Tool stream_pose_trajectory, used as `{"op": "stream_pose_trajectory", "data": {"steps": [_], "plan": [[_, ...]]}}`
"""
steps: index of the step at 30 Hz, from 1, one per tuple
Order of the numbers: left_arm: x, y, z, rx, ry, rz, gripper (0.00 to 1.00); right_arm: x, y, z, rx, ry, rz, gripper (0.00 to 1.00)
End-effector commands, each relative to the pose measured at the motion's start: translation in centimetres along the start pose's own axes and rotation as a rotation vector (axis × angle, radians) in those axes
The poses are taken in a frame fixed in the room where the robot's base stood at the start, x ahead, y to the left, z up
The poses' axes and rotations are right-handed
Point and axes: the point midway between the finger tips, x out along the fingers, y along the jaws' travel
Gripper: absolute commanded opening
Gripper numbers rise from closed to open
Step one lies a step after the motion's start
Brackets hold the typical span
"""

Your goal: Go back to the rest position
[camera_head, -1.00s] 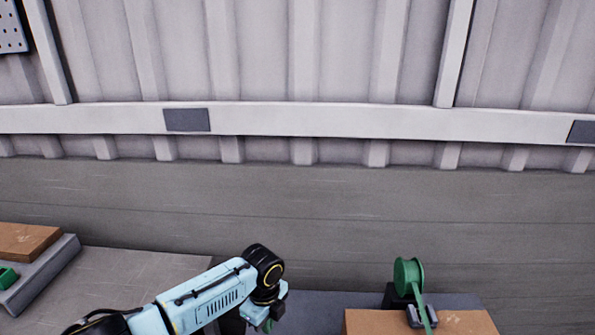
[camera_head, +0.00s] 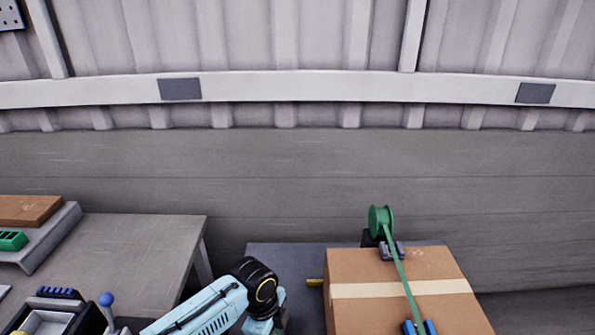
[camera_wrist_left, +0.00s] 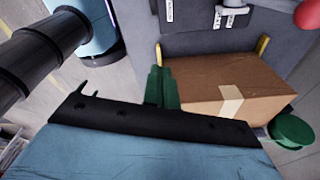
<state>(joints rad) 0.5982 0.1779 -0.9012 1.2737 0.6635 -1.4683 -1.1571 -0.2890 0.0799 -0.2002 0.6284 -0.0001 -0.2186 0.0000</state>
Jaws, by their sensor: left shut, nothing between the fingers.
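My left arm (camera_head: 205,308) comes in from the lower left in the head view, its black wrist joint (camera_head: 258,284) bent down. Its gripper is largely cut off there by the bottom edge. In the left wrist view, the green fingers of my left gripper (camera_wrist_left: 161,87) are together and empty, beside the cardboard box (camera_wrist_left: 195,84). Whether they touch it I cannot tell. My right gripper is in neither view.
The taped box (camera_head: 350,262) stands on a dark surface (camera_head: 283,262) right of my arm. A green reel (camera_head: 381,221) with a strap stands behind it, blue parts (camera_head: 413,328) in front. A grey table (camera_head: 140,245) is left.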

Motion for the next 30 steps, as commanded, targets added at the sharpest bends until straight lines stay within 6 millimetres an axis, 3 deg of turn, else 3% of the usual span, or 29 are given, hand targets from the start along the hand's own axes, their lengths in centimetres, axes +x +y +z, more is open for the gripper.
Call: {"op": "stream_pose_trajectory", "data": {"steps": [4,8,11,18,30], "plan": [[0.6,3.0,-2.7,-0.139,0.072,-0.027,0.00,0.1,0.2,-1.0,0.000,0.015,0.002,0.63],[0.3,6.2,-4.2,-0.349,0.138,-0.067,0.00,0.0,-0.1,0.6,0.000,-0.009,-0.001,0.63],[-0.5,8.8,-4.2,-0.554,0.175,-0.101,0.00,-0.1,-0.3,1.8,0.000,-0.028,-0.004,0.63],[-3.3,15.7,-0.5,-1.070,0.189,-0.191,0.00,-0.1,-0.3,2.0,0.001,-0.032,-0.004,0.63],[-7.3,23.4,4.9,-1.533,0.114,-0.311,0.00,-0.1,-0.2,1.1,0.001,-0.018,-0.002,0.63]]}}
